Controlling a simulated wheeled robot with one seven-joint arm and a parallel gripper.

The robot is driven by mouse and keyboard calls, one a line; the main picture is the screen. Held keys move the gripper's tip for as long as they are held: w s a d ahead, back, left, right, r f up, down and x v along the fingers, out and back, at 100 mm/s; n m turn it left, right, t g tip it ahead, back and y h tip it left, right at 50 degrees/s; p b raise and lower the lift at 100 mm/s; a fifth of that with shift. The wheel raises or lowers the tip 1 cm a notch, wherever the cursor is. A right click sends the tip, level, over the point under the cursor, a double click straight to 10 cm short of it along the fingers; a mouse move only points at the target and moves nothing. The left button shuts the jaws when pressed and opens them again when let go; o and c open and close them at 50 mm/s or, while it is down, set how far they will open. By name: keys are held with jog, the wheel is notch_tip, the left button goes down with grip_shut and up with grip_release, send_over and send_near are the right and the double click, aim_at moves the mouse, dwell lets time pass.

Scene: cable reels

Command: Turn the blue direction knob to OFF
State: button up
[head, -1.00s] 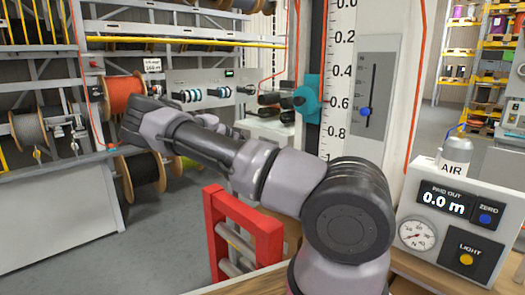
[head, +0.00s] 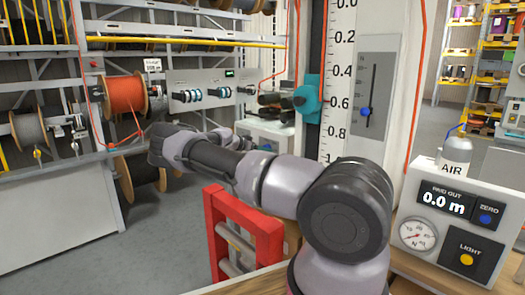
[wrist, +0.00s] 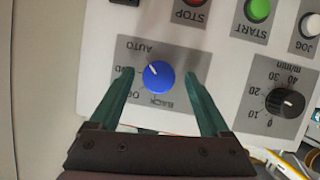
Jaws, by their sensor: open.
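The blue knob (wrist: 160,80) sits on a grey label plate of a light panel in the wrist view, which shows the panel upside down. Its white pointer mark points up and left in the picture, toward the AUTO lettering. BACK is printed below the knob; another label at its lower left is partly covered by a finger and hard to read. My gripper (wrist: 158,72) is open, with one teal finger on each side of the knob. I cannot tell whether either finger touches it. In the head view my arm hides the knob, and I cannot make out the fingers.
On the same panel are a red STOP button (wrist: 194,2), a green START button (wrist: 258,9), a white JOG button (wrist: 311,25) and a black speed dial (wrist: 285,103). In the head view, a red frame (head: 216,215) stands beside my arm and an orange cable reel (head: 126,95) hangs behind.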

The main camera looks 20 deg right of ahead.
jog(key=shift+d, duration=0.15)
grip_shut()
jog(key=shift+n+g, duration=0.3)
jog(key=shift+w+f+n+g+h, duration=0.1)
jog(key=shift+n+g+h, duration=0.7)
jog(key=shift+n, duration=1.4)
jog(key=shift+w+f+n+g+h, duration=0.15)
jog(key=shift+n+g+h, duration=0.25)
jog(key=shift+n+h, duration=1.25)
jog(key=shift+f+n+g+h, duration=0.1)
jog(key=shift+n+g+h, duration=0.4)
jog(key=shift+n, duration=2.25)
